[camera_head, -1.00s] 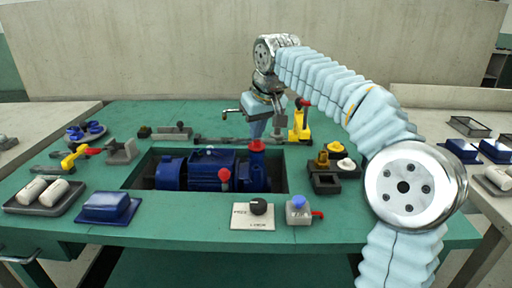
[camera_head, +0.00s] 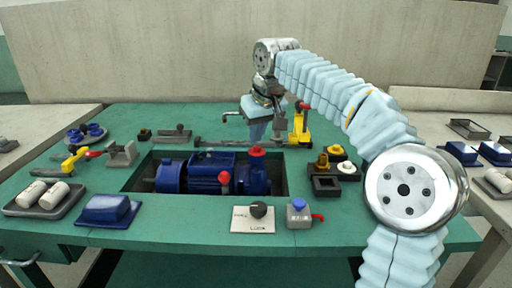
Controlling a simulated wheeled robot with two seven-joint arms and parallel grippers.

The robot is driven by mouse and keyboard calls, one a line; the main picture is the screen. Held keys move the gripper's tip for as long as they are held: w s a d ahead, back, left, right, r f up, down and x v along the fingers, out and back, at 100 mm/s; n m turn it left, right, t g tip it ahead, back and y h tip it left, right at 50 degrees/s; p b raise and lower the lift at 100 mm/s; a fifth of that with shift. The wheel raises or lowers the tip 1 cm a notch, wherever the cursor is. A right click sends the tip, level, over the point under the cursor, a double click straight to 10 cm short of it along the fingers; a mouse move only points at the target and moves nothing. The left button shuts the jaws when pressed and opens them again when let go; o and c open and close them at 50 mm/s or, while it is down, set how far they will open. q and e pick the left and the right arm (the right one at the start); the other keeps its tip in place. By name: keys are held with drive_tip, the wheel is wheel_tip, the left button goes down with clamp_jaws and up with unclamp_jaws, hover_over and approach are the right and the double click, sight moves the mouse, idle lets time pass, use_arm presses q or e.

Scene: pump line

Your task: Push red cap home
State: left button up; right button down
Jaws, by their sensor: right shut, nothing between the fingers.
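The red cap (camera_head: 257,151) sits on the upright blue port at the right end of the blue pump (camera_head: 205,172). It looks upright and low on the port; its exact seating cannot be made out. My right gripper (camera_head: 257,139) points down directly above the cap. Its fingers are shut and empty, and their tips are at or very close to the cap top; whether they touch cannot be told. My left gripper is not in view.
The pump lies in a rectangular recess in the green bench (camera_head: 180,232). A yellow clamp-like tool (camera_head: 300,128) stands right of my gripper.

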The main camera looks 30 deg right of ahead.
sight(257, 147)
wheel_tip(257, 147, up, 2)
drive_tip(key=shift+r+p, duration=0.15)
drive_tip(key=shift+p, duration=0.65)
drive_tip(key=shift+r, duration=0.15)
wheel_tip(257, 147, up, 4)
drive_tip(key=shift+f, duration=0.1)
